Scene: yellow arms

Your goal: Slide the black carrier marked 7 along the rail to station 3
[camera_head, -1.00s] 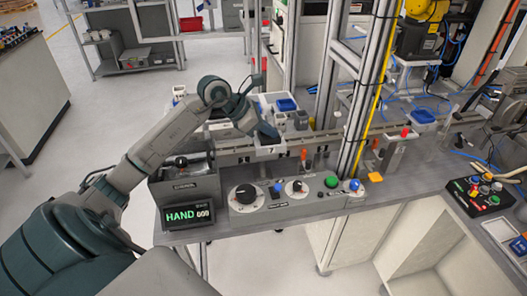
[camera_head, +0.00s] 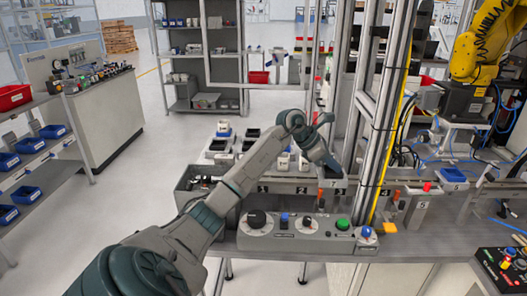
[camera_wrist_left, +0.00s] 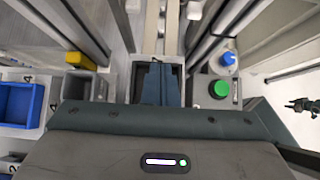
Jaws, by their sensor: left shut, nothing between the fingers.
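My left gripper (camera_head: 326,172) is shut and empty, pointing down at the rail (camera_head: 290,180). Its fingers reach down into the box-shaped black carrier, whose dark walls (camera_wrist_left: 180,74) surround them in the left wrist view. In the head view the carrier's pale front label (camera_head: 338,184) seems to read 7, just below the fingers. The carrier sits on the rail between the plates for stations 2 (camera_head: 301,190) and 4 (camera_head: 384,193). I cannot make out a station 3 plate; the carrier may cover it. My right gripper cannot be made out.
A control panel with a green button (camera_head: 342,223) stands in front of the rail. A metal post (camera_head: 386,120) with a yellow strip rises just right of the carrier. A blue bin (camera_wrist_left: 18,103) lies beside the rail. A yellow robot arm (camera_head: 478,48) stands at the back right.

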